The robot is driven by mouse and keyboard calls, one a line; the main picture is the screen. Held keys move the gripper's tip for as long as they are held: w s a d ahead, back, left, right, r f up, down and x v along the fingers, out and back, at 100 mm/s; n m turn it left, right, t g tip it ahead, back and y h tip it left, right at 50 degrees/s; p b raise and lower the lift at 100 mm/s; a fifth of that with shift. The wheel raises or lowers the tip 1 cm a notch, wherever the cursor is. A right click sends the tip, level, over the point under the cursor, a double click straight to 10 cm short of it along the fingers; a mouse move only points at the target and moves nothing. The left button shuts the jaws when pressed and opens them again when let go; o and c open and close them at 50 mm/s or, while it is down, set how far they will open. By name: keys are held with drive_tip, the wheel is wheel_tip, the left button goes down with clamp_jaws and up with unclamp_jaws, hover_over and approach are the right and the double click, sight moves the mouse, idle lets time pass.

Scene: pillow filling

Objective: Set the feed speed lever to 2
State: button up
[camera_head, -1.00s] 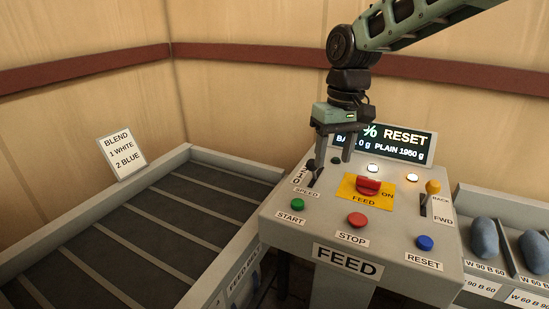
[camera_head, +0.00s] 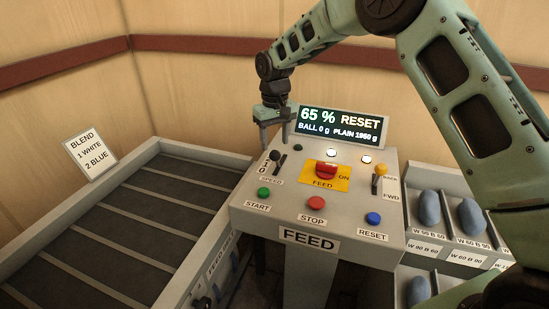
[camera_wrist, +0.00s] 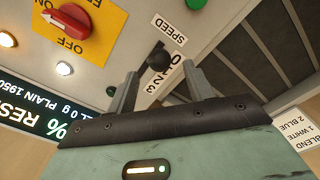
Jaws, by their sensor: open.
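The black-knobbed feed speed lever (camera_head: 276,157) stands on the left of the grey feed panel (camera_head: 240,205), beside a white SPEED scale strip (camera_head: 263,166). In the wrist view the black knob (camera_wrist: 158,59) appears between and just beyond my fingertips, near the 0 end of the scale (camera_wrist: 165,72). The exact setting is hard to tell because the knob and finger cover part of the digits. My gripper (camera_head: 275,147) is open, fingers pointing down, just behind and above the lever in the head view. It also shows in the wrist view (camera_wrist: 162,73), holding nothing.
The panel carries a red FEED switch (camera_head: 326,170), a yellow-knobbed lever (camera_head: 380,170), and START (camera_head: 264,193), STOP (camera_head: 316,202) and RESET (camera_head: 373,218) buttons. A display (camera_head: 342,127) reads 65 % RESET. A slatted tray lies left; bins of blue rolls stand right.

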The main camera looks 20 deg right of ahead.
sight(277, 162)
wheel_tip(277, 162, down, 8)
drive_tip(key=shift+f+p, duration=0.15)
drive_tip(key=shift+p, duration=1.05)
